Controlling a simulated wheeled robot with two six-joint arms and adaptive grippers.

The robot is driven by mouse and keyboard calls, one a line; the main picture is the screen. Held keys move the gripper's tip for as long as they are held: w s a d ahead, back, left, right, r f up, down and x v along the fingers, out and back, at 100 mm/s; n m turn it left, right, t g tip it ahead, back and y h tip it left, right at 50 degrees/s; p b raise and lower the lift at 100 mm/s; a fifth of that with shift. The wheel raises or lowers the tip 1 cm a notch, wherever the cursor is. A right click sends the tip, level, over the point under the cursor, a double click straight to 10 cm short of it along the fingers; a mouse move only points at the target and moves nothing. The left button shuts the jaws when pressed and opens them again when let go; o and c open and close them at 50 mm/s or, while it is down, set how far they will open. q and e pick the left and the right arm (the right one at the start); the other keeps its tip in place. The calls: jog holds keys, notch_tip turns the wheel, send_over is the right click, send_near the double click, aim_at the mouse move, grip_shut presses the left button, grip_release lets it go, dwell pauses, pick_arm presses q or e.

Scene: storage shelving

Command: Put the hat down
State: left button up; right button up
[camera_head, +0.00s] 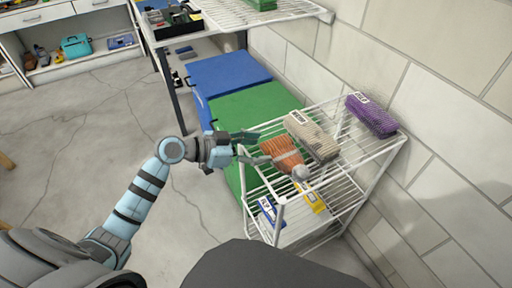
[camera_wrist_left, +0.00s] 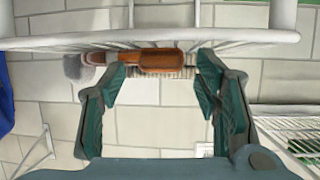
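The orange knitted hat (camera_head: 282,152) with a pale pompom lies on the top wire shelf (camera_head: 335,158) of the white rack, near its left front edge. My left gripper (camera_head: 255,146) is open and empty just left of the hat, at shelf height. In the left wrist view the hat (camera_wrist_left: 163,60) shows beyond and between the spread fingertips (camera_wrist_left: 160,70), with its grey pompom at the left. The fingers look apart from the hat. My right gripper is not in view.
A beige folded knit (camera_head: 311,135) and a purple one (camera_head: 371,114) with labels lie beside the hat. Yellow and blue packages lie on the lower shelf. Green (camera_head: 247,112) and blue (camera_head: 228,72) boxes stand behind the gripper. A tiled wall borders the rack's right side.

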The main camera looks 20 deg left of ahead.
pick_arm(q)
jog(key=p+v, duration=0.2)
jog(key=v, duration=1)
jog(key=shift+r, duration=0.1)
